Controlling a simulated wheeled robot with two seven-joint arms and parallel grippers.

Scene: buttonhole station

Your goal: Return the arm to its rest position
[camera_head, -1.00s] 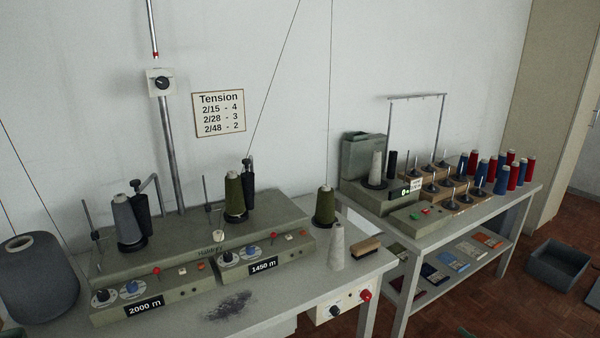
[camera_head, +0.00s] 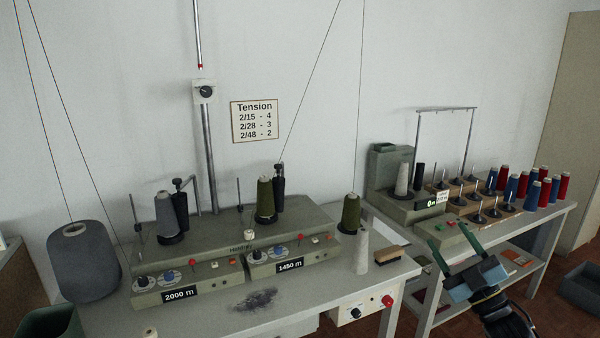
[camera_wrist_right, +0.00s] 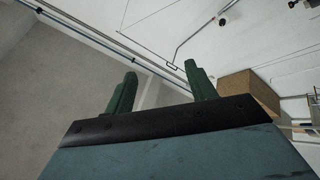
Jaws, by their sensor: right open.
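My right gripper (camera_head: 453,253) has a blue-grey body and two green fingers pointing up. In the head view it stands at the lower right, in front of the right-hand table's front edge. Its fingers are apart with nothing between them. In the right wrist view the same green fingers (camera_wrist_right: 160,92) stand apart and empty, with ceiling and wall beyond. My left gripper is in neither view.
A winding machine (camera_head: 225,255) with grey and olive cones stands on the left table (camera_head: 375,285). A brush (camera_head: 393,252) and pale cone (camera_head: 362,252) are at its right end. The right table (camera_head: 540,222) holds a smaller winder (camera_head: 405,208) and several red and blue spools.

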